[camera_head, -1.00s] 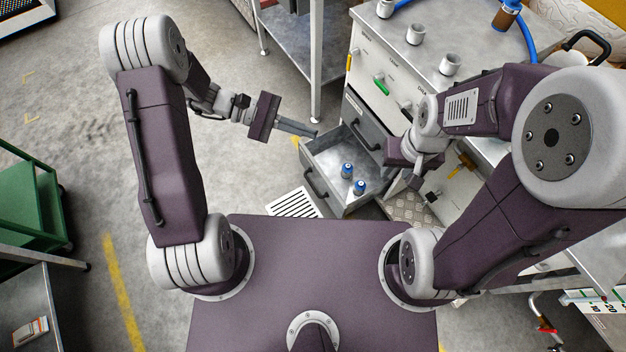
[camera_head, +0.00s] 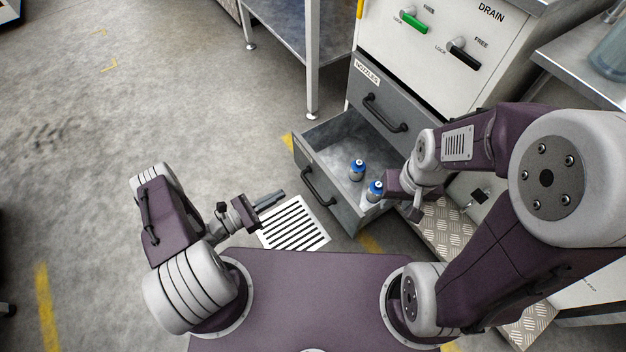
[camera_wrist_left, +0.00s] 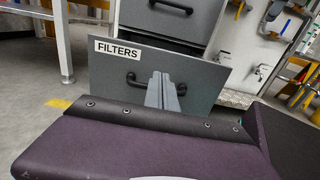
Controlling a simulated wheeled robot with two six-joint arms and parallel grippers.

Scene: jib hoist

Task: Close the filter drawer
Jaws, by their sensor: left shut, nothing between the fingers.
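The filter drawer (camera_head: 326,178) is the lower grey drawer and stands pulled out of the cabinet. Its front (camera_wrist_left: 110,75) bears a FILTERS label in the left wrist view. It has a black bar handle (camera_head: 318,186). Two blue-capped filters (camera_head: 357,170) (camera_head: 375,191) stand inside. My left gripper (camera_head: 279,196) is shut and empty, in front of the drawer front and apart from it in the head view. In the left wrist view its fingers (camera_wrist_left: 162,90) point at the drawer front and cover part of the handle. My right gripper (camera_head: 415,208) is beside the drawer's right side; its fingers are unclear.
A shut NOZZLES drawer (camera_head: 388,100) is above the filter drawer. The cabinet (camera_head: 440,70) has green and black levers. A floor grate (camera_head: 293,224) lies before the drawer. A steel table (camera_head: 282,30) stands at back left. The floor at left is clear.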

